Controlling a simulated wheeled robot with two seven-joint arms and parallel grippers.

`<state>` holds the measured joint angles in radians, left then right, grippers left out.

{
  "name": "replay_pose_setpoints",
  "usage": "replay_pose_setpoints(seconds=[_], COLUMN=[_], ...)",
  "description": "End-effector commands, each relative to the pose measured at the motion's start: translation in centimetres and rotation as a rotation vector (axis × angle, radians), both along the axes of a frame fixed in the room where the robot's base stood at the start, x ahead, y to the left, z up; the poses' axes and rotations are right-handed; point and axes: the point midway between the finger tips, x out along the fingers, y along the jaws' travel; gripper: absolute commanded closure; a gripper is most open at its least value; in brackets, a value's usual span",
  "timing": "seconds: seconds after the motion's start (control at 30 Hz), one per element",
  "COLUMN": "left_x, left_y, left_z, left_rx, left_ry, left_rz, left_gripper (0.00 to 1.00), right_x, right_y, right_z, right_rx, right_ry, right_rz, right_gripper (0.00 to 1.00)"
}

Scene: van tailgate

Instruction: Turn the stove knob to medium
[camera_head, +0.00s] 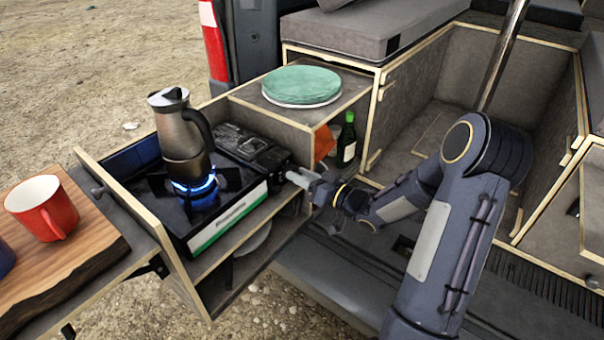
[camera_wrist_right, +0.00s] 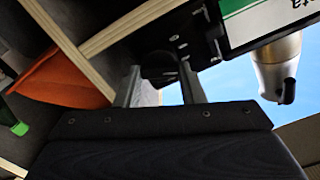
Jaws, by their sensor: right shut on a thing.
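The camping stove (camera_head: 225,205) sits in the pull-out drawer with a blue flame (camera_head: 194,187) burning on its burner. A moka pot (camera_head: 184,135) stands upright over the flame. The stove knob is at the stove's right end, mostly hidden by my gripper in the head view; in the wrist view the dark knob (camera_wrist_right: 160,65) shows between my fingers. My right gripper (camera_head: 300,177) is at the knob, its fingers shut on it; the fingers also show in the wrist view (camera_wrist_right: 160,88). The knob's exact setting cannot be read. My left gripper is not in view.
A red mug (camera_head: 42,208) stands on a wooden board (camera_head: 75,245) at the left. Green plates (camera_head: 301,84) lie on the shelf behind the stove. A green bottle (camera_head: 346,142) and an orange cloth (camera_head: 323,143) are in the compartment near my right gripper.

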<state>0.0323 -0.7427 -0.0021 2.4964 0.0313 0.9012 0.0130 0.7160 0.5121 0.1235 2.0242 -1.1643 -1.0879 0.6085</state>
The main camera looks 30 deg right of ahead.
Motion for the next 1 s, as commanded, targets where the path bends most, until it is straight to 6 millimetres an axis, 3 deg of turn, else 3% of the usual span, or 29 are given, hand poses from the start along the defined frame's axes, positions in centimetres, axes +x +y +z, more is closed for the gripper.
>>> replay_pose_setpoints(seconds=[0.47,0.5,0.63,1.0], left_x=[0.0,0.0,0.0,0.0], left_y=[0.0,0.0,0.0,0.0], left_z=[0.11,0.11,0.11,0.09], left_rx=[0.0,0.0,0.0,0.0], left_ry=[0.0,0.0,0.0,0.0], left_rz=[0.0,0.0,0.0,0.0], left_gripper=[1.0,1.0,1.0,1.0], right_x=[0.0,-0.01,-0.01,-0.48], right_y=[-0.04,-0.03,-0.03,-0.28], right_z=[-0.04,-0.04,-0.03,-0.04], right_rx=[0.014,0.014,0.014,0.013], right_ry=[0.006,0.006,0.006,0.006], right_rz=[-0.001,-0.001,-0.001,-0.002], right_gripper=[0.87,0.62,0.45,0.43])
